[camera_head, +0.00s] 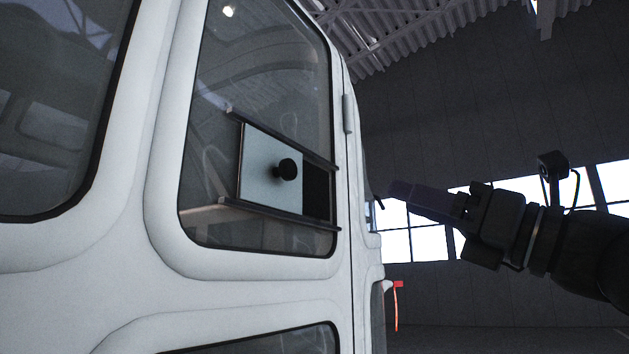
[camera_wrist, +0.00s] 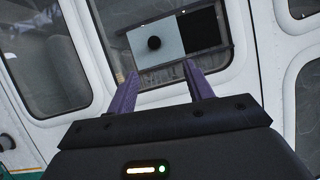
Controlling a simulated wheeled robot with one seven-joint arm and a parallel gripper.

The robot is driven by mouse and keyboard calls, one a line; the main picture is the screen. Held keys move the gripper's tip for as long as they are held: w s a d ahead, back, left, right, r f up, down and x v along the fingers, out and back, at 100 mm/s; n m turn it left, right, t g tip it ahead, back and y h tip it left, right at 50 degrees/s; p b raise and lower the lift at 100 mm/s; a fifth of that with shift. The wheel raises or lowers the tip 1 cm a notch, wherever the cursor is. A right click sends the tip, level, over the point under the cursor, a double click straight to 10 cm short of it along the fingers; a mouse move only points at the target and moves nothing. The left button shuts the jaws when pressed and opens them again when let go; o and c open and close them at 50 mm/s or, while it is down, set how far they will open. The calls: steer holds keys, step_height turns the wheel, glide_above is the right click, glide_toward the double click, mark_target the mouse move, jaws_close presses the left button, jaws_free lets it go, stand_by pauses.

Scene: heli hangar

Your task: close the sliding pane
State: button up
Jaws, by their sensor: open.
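The sliding pane (camera_head: 256,172) is a pale panel with a round black knob (camera_head: 287,169). It sits between two dark rails (camera_head: 285,139) on the white helicopter's door window. To its right, between the rails, is a dark opening (camera_head: 317,193). In the wrist view the pane (camera_wrist: 140,50) and its knob (camera_wrist: 154,43) lie ahead of my gripper, with the dark opening (camera_wrist: 201,29) on the right. My gripper (camera_wrist: 160,82) is open and empty, its two purple fingers apart and short of the pane. In the head view my gripper (camera_head: 391,194) is right of the door, pointing left.
The white door frame (camera_head: 165,190) surrounds the window, with a hinge (camera_head: 348,114) on its right edge. A red tag (camera_head: 398,284) hangs low beside the helicopter's body. Open air lies around my arm, with hangar windows (camera_head: 427,240) far behind.

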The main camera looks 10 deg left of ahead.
steer(key=shift+s+a+n+g, duration=0.25)
steer(key=shift+s+n+g, duration=0.35)
steer(key=shift+n+g, duration=0.15)
steer(key=p, duration=0.9)
glide_toward(291, 168)
steer(key=x, duration=0.7)
steer(key=shift+d+r, duration=0.1)
steer(key=shift+w+a, duration=0.2)
steer(key=shift+a, duration=0.3)
